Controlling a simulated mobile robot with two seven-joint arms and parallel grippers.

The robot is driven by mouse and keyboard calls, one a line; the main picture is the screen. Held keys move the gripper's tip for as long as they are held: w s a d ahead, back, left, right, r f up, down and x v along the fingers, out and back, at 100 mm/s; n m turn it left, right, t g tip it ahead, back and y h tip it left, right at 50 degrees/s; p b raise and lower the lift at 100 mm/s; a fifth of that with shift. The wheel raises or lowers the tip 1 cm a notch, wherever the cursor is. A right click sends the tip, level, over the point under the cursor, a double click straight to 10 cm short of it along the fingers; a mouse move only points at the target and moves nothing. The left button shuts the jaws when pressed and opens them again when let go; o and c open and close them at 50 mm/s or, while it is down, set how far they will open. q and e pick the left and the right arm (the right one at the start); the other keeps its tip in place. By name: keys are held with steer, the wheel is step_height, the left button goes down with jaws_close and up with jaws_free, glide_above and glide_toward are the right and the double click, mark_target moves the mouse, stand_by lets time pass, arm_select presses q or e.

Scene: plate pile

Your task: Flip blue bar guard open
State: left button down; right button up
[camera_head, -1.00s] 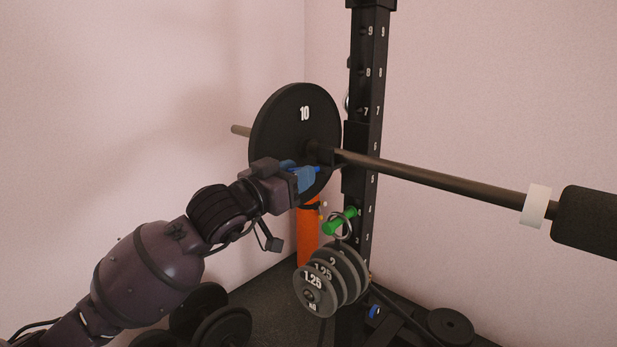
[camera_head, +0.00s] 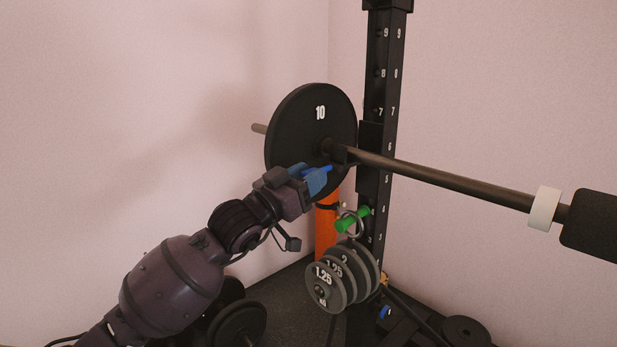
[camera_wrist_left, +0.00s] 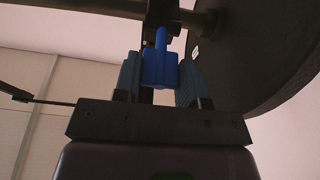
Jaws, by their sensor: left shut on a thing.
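The blue bar guard (camera_wrist_left: 160,65) shows between the fingers of my left gripper (camera_wrist_left: 158,80) in the left wrist view, with a narrow blue rod rising from its wider block. In the head view my left gripper (camera_head: 322,178) is at the near side of the rack, just below the barbell (camera_head: 430,175) and in front of the 10 plate (camera_head: 305,112). It is shut on the blue guard, whose bright blue end (camera_head: 328,168) pokes out past the fingers. The fingers hide most of the guard in the head view. My right gripper is out of view.
The black rack post (camera_head: 388,90) stands behind the bar. Below hang several small grey plates (camera_head: 325,287) and a green-handled peg (camera_head: 346,222), near an orange cylinder (camera_head: 326,235). Dumbbells (camera_head: 238,325) lie on the floor at lower left. The left wall side is clear.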

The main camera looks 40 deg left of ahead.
arm_select(q)
steer(key=c, duration=0.7)
jaws_free()
steer(key=shift+s+a+f, duration=0.1)
steer(key=shift+s+f, duration=0.05)
steer(key=shift+s, duration=0.3)
steer(key=p+v, duration=0.1)
steer(key=v, duration=0.8)
steer(key=shift+s+a+p, duration=0.1)
steer(key=shift+s+p, duration=0.2)
steer(key=shift+s, duration=0.1)
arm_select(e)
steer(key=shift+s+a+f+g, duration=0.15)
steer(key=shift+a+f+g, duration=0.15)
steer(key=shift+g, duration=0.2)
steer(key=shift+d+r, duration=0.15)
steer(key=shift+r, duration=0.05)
arm_select(q)
steer(key=shift+f, duration=0.1)
